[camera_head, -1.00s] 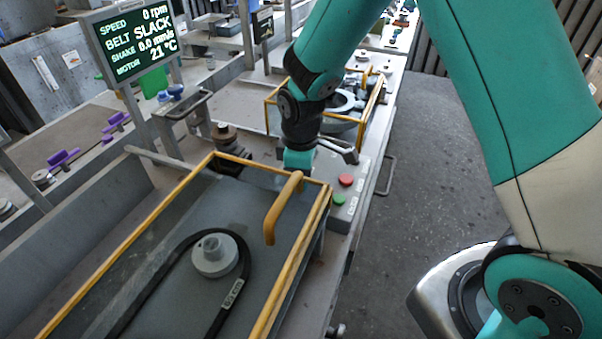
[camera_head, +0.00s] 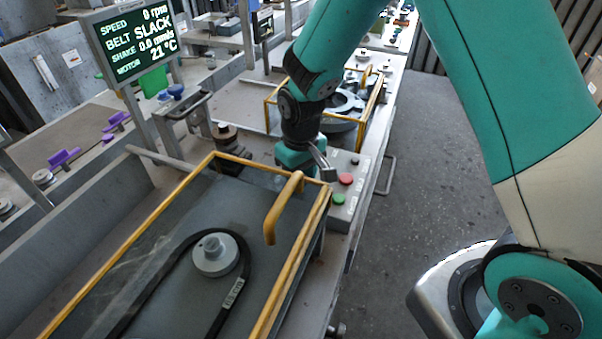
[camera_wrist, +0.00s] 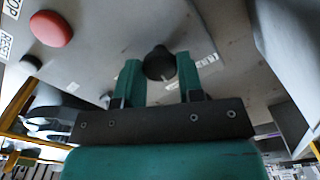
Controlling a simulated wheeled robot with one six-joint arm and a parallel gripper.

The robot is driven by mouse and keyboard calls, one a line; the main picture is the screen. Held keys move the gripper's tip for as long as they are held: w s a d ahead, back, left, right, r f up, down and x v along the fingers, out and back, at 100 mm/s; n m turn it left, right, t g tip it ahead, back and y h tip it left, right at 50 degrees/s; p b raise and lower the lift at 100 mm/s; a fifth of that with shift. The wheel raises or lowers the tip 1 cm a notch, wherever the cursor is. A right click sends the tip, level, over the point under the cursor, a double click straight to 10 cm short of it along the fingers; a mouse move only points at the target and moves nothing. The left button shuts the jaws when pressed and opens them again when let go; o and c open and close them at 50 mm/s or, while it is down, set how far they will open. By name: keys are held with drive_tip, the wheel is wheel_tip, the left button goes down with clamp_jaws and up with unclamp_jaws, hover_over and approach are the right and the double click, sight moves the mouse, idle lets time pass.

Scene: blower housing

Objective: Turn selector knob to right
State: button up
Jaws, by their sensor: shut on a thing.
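The black selector knob (camera_wrist: 158,61) stands between the two teal fingers of my gripper (camera_wrist: 158,72) in the wrist view. The gripper is shut on the knob, with one finger on each side. Its pointer mark is not visible, so I cannot tell its exact angle. In the head view my wrist is over the grey control box (camera_head: 347,212), and the arm hides the knob and the fingertips there.
A red button (camera_head: 345,179) and a green button (camera_head: 339,198) sit close to my gripper on the box. A yellow-framed guard with a handle (camera_head: 283,207) stands just left, over a belt pulley (camera_head: 214,254). The screen (camera_head: 134,40) reads 0 rpm and belt slack.

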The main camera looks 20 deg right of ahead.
idle(0.3)
drive_tip(key=o, duration=0.9)
wheel_tip(320, 180, up, 18)
drive_tip(key=shift+f+b, duration=0.25)
drive_tip(key=shift+b, duration=0.6)
